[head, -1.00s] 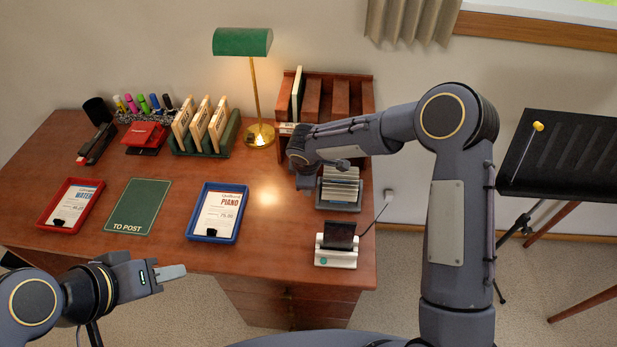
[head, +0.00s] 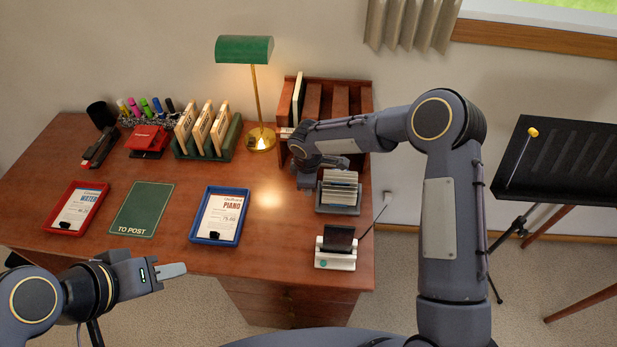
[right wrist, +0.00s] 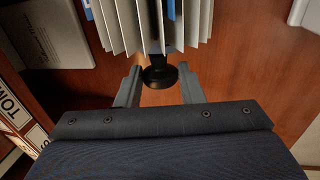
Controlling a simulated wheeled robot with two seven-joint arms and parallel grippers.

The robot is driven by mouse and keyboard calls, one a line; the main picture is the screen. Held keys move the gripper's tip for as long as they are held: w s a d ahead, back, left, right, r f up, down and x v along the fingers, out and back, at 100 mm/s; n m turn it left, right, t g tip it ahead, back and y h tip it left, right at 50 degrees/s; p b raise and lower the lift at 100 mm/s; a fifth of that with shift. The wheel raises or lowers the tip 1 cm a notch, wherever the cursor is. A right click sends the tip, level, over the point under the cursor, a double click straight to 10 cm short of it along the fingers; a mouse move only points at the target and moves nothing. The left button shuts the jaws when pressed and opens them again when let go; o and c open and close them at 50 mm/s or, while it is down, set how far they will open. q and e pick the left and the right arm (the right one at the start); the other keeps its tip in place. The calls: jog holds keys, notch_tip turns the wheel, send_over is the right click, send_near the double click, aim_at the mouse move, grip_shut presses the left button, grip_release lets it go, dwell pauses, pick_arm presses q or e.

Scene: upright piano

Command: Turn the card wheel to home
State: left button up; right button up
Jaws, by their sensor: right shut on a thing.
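The card wheel (head: 340,187) stands at the right of the desk, a fan of pale cards in a grey base. In the right wrist view its cards (right wrist: 120,25) hang at the top, with a blue tab among them. A round black knob (right wrist: 160,75) sticks out from its side. My right gripper (right wrist: 161,82) is shut on this knob, one finger on each side. In the head view the right hand is at the wheel's left side and its fingertips are hidden. My left gripper (head: 178,270) is empty, in front of the desk; its finger gap cannot be made out.
A small white device with a black top (head: 336,247) stands in front of the wheel. A wooden rack (head: 335,95) is behind it. A blue tray (head: 219,215), green mat (head: 142,209) and red tray (head: 76,207) lie to the left. A lamp (head: 258,95) stands at the back.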

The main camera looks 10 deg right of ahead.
jog(key=shift+w+r+g+p, duration=0.15)
jog(key=shift+r+g+p, duration=0.1)
jog(key=shift+g+p, duration=0.15)
jog(key=shift+w+f+g+p, duration=0.15)
jog(key=shift+g+p, duration=0.15)
jog(key=shift+g, duration=0.5)
jog(key=shift+f+g+y, duration=0.15)
jog(key=shift+g+y, duration=0.25)
jog(key=shift+g, duration=0.2)
pick_arm(q)
jog(key=shift+r+b, duration=0.45)
jog(key=shift+r, duration=0.25)
pick_arm(e)
jog(key=shift+w+g, duration=0.2)
jog(key=shift+g, duration=0.6)
jog(key=shift+d, duration=0.1)
jog(key=o, duration=0.9)
pick_arm(q)
jog(key=shift+f, duration=0.1)
pick_arm(e)
jog(key=shift+o, duration=0.2)
